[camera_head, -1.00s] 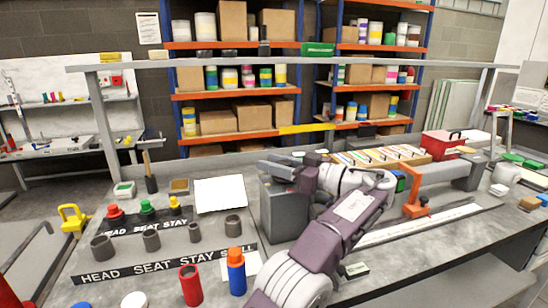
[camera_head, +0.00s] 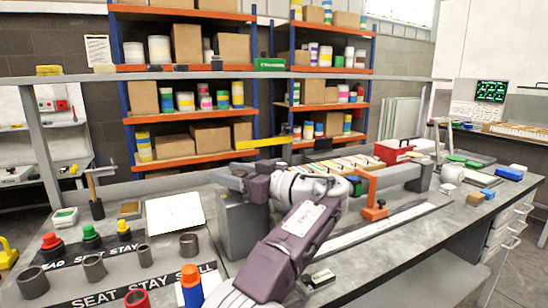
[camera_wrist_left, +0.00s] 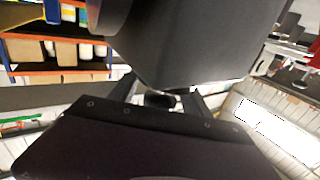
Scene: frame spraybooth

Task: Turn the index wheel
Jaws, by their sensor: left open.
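A dark grey box-shaped housing (camera_head: 238,232) stands on the bench in the middle of the head view. My left arm comes in from the bottom and bends back over it. My left gripper (camera_head: 228,178) is open at the top of this housing, its fingers towards the left. In the left wrist view, a large dark block (camera_wrist_left: 190,45) fills the space just beyond the open left gripper (camera_wrist_left: 163,98). A dark rounded part (camera_wrist_left: 106,14) shows at its upper left. I cannot tell which part is the index wheel. Contact is unclear. My right gripper is not in view.
Grey cups and coloured bottles stand left of the housing, beside a white sheet (camera_head: 174,213). An orange clamp (camera_head: 375,211) and a red case (camera_head: 393,151) are on the right. A grey rail (camera_head: 300,76) runs above the bench's back. Bare bench top lies at the front right.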

